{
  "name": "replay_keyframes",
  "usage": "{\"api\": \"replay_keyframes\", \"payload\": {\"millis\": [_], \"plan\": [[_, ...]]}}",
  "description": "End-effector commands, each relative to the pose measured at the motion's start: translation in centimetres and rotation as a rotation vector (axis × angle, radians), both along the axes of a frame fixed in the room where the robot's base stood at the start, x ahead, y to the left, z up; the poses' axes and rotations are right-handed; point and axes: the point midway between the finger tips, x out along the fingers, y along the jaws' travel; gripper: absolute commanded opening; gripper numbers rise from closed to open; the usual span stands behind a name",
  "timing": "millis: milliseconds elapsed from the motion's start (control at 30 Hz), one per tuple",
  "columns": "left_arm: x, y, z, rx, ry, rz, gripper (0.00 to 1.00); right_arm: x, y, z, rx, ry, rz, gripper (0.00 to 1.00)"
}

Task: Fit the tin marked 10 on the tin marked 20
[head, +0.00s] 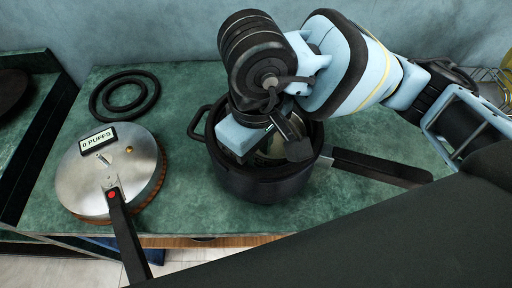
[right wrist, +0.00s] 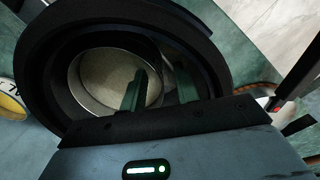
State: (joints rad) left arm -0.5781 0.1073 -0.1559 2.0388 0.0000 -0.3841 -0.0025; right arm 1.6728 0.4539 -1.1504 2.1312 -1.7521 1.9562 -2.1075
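A round metal tin (right wrist: 100,82) sits inside a black pot (head: 262,185); in the head view its pale inside (head: 272,150) shows partly behind my gripper. The pot also shows in the right wrist view (right wrist: 48,60). My right gripper (head: 290,148) reaches down into the pot. In the right wrist view its fingers (right wrist: 160,90) are apart, one over the tin's opening and the other by its right side. Whether they touch the tin is unclear. My left gripper is out of view.
A round metal pan or cover (head: 92,178) labelled "0 PUFFS", with a black handle (head: 125,235), lies left on the green worktop (head: 190,90). Two black rings (head: 152,92) lie behind it. The pot's long handle (head: 380,167) points right. Worktop between pan and pot is clear.

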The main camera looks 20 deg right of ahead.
Motion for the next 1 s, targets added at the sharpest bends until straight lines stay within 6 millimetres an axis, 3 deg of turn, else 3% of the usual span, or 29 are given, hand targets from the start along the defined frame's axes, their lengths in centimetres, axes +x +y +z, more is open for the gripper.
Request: {"api": "replay_keyframes", "payload": {"millis": [200, 400, 1000], "plan": [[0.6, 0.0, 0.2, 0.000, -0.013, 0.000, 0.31, 0.1, 0.1, 4.1, 0.004, -0.008, 0.000, 0.31], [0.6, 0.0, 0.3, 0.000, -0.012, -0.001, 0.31, 0.1, 0.0, 6.6, 0.002, -0.006, 0.000, 0.31], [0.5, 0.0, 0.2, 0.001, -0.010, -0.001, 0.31, 0.0, 0.1, 7.4, 0.002, -0.003, 0.001, 0.31]]}}
